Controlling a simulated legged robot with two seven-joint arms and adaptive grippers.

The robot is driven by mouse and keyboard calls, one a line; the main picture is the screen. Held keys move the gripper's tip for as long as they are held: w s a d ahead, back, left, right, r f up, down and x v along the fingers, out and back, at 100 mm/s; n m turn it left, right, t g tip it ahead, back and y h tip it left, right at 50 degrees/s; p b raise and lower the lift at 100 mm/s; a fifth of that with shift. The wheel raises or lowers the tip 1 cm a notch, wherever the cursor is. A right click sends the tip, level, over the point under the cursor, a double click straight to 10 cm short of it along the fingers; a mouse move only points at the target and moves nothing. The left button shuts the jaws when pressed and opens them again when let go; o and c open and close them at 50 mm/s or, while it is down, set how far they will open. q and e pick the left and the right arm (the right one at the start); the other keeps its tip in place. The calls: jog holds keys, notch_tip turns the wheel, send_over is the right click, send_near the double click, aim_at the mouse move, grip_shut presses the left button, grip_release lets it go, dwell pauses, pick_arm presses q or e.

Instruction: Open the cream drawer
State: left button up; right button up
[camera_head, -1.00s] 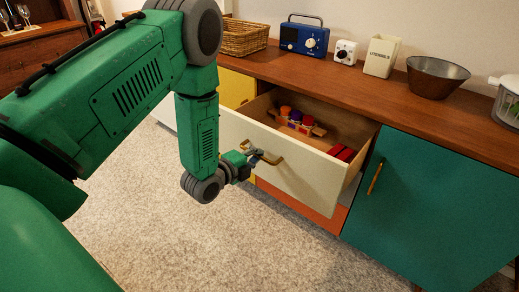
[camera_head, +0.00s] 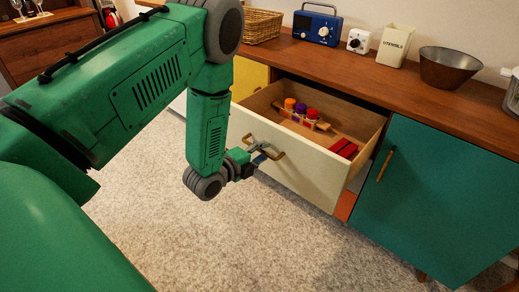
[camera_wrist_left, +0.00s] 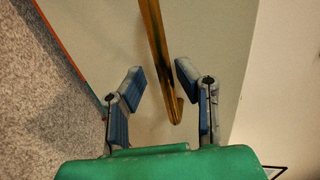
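The cream drawer (camera_head: 291,165) is pulled well out of the wooden sideboard, and its inside shows. Its brass handle (camera_head: 270,150) is on the front face; it also shows in the left wrist view (camera_wrist_left: 153,45). My left gripper (camera_head: 262,153) is at this handle. In the left wrist view, the two fingers of my left gripper (camera_wrist_left: 158,78) stand apart. The handle bar runs between them, closer to the right finger, with a gap to the left finger. Whether the right finger touches it I cannot tell. My right gripper is not in view.
Inside the drawer are a rack with orange and purple tops (camera_head: 301,111) and red blocks (camera_head: 343,148). A teal door (camera_head: 430,200) is to the right. A basket (camera_head: 262,26), blue radio (camera_head: 317,27) and metal bowl (camera_head: 446,68) stand on top. The carpet (camera_head: 230,240) in front is clear.

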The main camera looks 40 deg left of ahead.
pick_arm(q)
jog(key=shift+w+r, duration=0.1)
jog(key=shift+r, duration=0.15)
jog(key=shift+s+a, duration=0.2)
jog(key=shift+s, duration=0.2)
jog(key=d+v, duration=0.1)
jog(key=v, duration=1)
jog(key=shift+a, duration=0.25)
jog(key=shift+a, duration=0.1)
